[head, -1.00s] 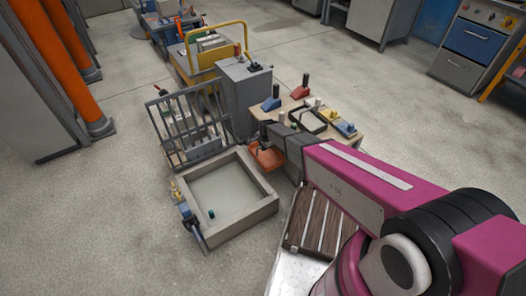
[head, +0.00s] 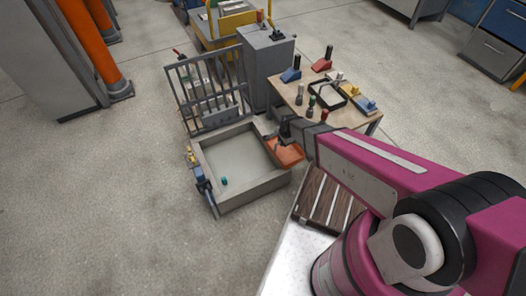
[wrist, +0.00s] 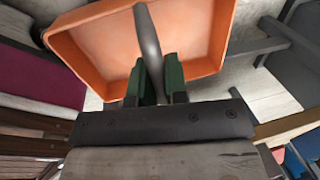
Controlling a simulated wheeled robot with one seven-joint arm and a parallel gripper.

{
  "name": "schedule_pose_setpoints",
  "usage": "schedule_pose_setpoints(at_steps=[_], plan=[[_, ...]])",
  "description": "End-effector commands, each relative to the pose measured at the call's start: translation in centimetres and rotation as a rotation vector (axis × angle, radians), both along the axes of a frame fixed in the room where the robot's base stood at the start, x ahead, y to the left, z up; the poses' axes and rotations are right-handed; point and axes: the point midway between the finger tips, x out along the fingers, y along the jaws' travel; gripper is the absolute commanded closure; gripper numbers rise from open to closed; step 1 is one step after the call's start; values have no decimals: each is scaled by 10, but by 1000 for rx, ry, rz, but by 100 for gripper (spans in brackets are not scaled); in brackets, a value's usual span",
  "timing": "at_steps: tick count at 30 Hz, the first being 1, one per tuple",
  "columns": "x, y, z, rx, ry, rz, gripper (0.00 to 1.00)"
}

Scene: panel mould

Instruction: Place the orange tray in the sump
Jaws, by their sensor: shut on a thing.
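The orange tray (head: 289,152) is in my gripper (head: 284,138), over the right rim of the sump in the head view. In the wrist view the tray (wrist: 95,45) fills the upper middle, and the green fingers of my gripper (wrist: 152,82) are shut on its grey upright handle (wrist: 147,35). The sump (head: 240,193) is a square grey-walled basin with a pale floor and a barred grille standing up at its back. I cannot tell how high the tray is above the rim.
A small teal piece (head: 224,181) lies on the sump floor near its front left. The upright grille (head: 205,90) and a grey cabinet (head: 268,65) stand behind. A wooden table (head: 290,92) with several coloured handled tools is at the right. Open floor lies to the left.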

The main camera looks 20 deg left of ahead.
Motion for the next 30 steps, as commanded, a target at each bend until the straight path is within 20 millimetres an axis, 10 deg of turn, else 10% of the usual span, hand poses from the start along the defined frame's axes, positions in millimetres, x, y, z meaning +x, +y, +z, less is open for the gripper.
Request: schedule_pose_setpoints(at_steps=[15,23,30], plan=[[-47,163,28,1,-2,298,100],[-58,187,27,0,0,346,100],[-58,189,-23,-1,0,347,100]])
